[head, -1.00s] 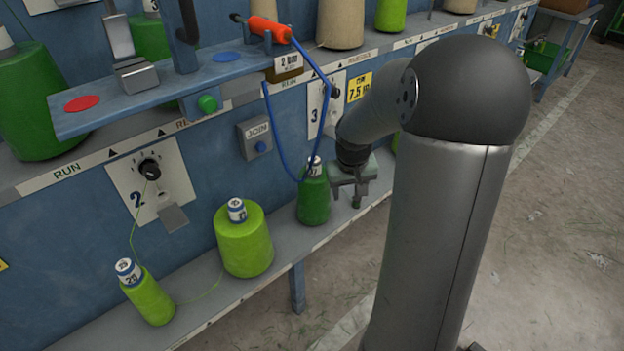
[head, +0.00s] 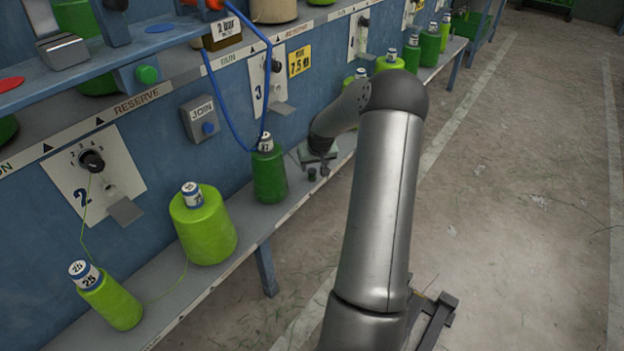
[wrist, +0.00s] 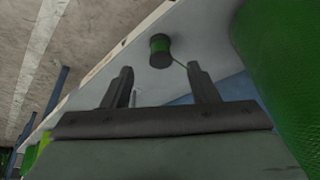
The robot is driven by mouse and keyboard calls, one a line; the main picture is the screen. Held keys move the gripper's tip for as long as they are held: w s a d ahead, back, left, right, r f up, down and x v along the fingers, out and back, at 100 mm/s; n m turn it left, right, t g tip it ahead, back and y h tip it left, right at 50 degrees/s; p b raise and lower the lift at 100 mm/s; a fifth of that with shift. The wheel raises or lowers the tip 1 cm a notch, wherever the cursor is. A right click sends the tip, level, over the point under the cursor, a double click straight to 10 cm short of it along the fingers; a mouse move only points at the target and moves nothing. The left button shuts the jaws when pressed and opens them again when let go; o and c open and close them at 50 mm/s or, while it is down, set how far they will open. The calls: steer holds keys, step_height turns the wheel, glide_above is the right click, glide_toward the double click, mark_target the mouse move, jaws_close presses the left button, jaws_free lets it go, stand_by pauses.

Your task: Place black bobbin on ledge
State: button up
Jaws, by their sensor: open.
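A small bobbin with black ends and dark green thread (head: 312,174) stands on the grey lower ledge (head: 247,222), just right of a dark green cone (head: 269,176). In the wrist view the bobbin (wrist: 160,50) stands on the pale ledge surface (wrist: 212,47), beyond my fingertips and apart from them. A thin green thread runs from it towards the right finger. My gripper (head: 320,167) is over the ledge beside the bobbin. In the wrist view its two fingers (wrist: 163,78) are spread with nothing between them.
A light green cone (head: 203,224) and a smaller one (head: 107,296) stand further left on the ledge. A blue hose (head: 228,115) hangs down near the dark green cone. More green cones (head: 390,62) stand beyond my arm. The concrete floor (head: 530,200) at right is open.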

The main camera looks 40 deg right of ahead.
mark_target(312, 171)
steer(key=shift+w+b+x, duration=0.2)
steer(key=shift+b+x, duration=1.05)
steer(key=shift+x, duration=1.8)
steer(key=shift+r, duration=0.2)
steer(key=c, duration=1.1)
steer(key=shift+r, duration=0.1)
steer(key=shift+c, duration=0.2)
